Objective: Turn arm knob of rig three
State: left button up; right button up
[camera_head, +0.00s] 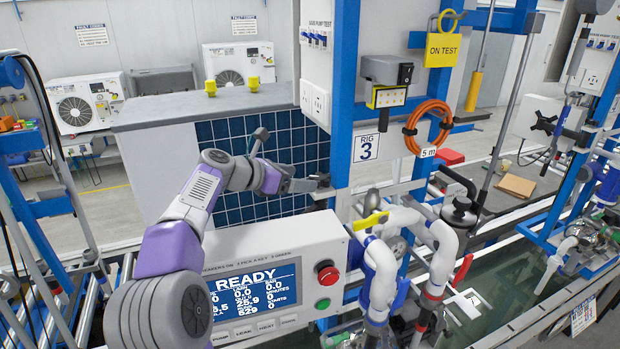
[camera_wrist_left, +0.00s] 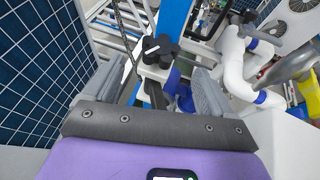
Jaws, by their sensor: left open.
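Rig three is marked by a white "RIG 3" sign (camera_head: 367,147) on a blue post (camera_head: 345,95). A black lobed knob with a white mark (camera_wrist_left: 160,48) shows in the left wrist view, on a white fitting by the blue post. My left gripper (camera_head: 314,185) reaches the post from the left in the head view. In the left wrist view, my left gripper (camera_wrist_left: 160,82) is open and empty, its grey fingers wide apart. The knob lies ahead of the gap between them, apart from both. In the head view the knob is mostly hidden at the gripper's tip. My right gripper is out of view.
A control box with a "READY" screen (camera_head: 258,287) and a red button (camera_head: 328,273) stands below my left arm. White pipes (camera_head: 436,238) with a yellow lever (camera_head: 371,221) stand right of it. A yellow "ON TEST" tag (camera_head: 443,50) and an orange hose (camera_head: 428,126) hang above.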

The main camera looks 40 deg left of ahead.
aim_at(314, 178)
pick_arm(q)
jog(key=x, duration=0.5)
jog(key=shift+w+p, duration=0.2)
jog(key=shift+p, duration=0.1)
jog(key=c, duration=1.1)
jog(key=shift+o, duration=0.2)
jog(key=shift+a+m+h+p, duration=0.15)
jog(key=shift+m+h+p, duration=0.65)
jog(key=shift+h+p, duration=0.1)
jog(key=o, duration=1.1)
jog(key=shift+c, duration=0.2)
